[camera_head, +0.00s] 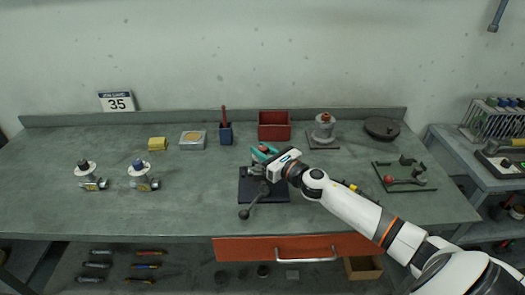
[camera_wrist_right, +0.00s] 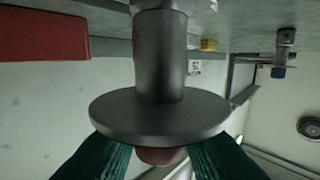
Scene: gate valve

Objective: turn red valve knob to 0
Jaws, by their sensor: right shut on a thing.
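My right gripper (camera_head: 262,154) has teal fingers and is above the black base plate (camera_head: 278,193) in the middle of the bench. In the right wrist view the gripper (camera_wrist_right: 160,164) is shut on a reddish knob (camera_wrist_right: 158,156). The knob sits on a wide grey disc (camera_wrist_right: 160,118) with a thick grey stem (camera_wrist_right: 160,60). That picture is upside down, so the stem runs down to the bench. In the head view the gripper hides the knob, and no scale reading shows. My left gripper is out of view.
A ball-ended lever (camera_head: 247,212) sticks out frontward. The left-front bench is clear.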

